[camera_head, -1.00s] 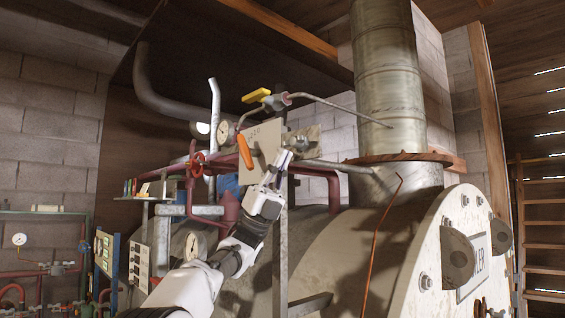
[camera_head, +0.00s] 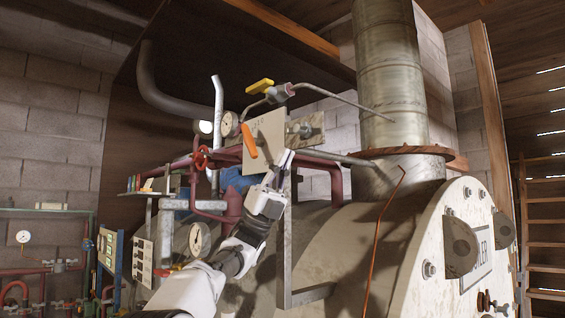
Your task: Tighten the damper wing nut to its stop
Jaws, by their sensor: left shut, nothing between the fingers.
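A pale flat plate (camera_head: 270,135) with an orange lever (camera_head: 249,141) is mounted in front of the boiler's chimney. A small dark metal fitting (camera_head: 303,130) sits on a weathered bracket (camera_head: 318,124) just right of the plate. It may be the damper wing nut, but it is too small to tell its shape. My left gripper (camera_head: 285,162) reaches up from below to the plate's lower right edge. Its fingers are shut and empty, below the fitting and apart from it in the picture. My right gripper is not in view.
A large metal flue (camera_head: 389,75) rises behind the bracket. A grey pipe (camera_head: 335,156) runs close to my fingers. A yellow-handled valve (camera_head: 260,86) and a gauge (camera_head: 230,125) are above and left. An orange rod (camera_head: 378,245) leans in front of the boiler (camera_head: 335,235).

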